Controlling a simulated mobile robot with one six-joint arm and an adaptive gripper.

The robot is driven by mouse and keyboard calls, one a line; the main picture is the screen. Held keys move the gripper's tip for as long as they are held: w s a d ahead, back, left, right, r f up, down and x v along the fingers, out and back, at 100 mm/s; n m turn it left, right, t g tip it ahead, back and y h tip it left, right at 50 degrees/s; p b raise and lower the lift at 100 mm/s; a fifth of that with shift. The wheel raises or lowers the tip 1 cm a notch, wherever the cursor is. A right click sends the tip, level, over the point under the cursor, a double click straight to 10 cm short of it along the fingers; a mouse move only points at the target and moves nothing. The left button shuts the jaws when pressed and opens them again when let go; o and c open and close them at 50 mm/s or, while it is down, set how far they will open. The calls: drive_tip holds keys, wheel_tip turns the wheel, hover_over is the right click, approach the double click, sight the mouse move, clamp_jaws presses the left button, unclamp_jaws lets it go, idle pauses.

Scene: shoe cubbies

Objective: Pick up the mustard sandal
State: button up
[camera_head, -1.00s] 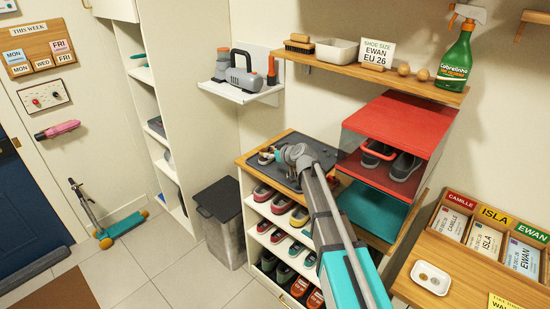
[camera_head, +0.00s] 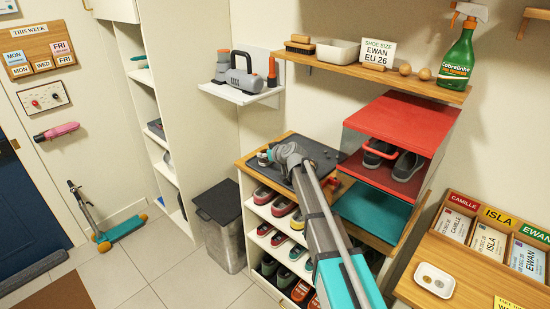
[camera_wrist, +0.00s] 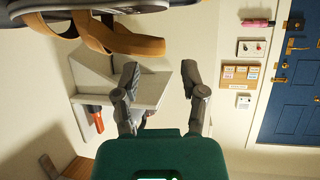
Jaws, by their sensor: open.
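The mustard sandal (camera_wrist: 125,40) shows at the top left of the wrist view, with a mustard-brown strap and a grey sole cut off by the frame edge. My gripper (camera_wrist: 160,78) is open and empty in the wrist view, its two dark fingers apart. The sandal lies beyond and to the left of the fingertips there, not between them. In the head view my gripper (camera_head: 265,157) is over the left part of the dark mat (camera_head: 318,147) on the cubby top. My own arm covers much of the mat, and I cannot make out the sandal there.
A red box shelf (camera_head: 400,125) holding dark shoes and a teal mat (camera_head: 372,210) stand to the right of the cubby. A wall shelf (camera_head: 370,75) runs above. A grey bin (camera_head: 222,225) stands on the left. Shoes fill the cubbies below.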

drive_tip(key=shift+b+x, duration=0.5)
drive_tip(key=shift+x, duration=1.05)
drive_tip(key=shift+r, duration=0.1)
clamp_jaws()
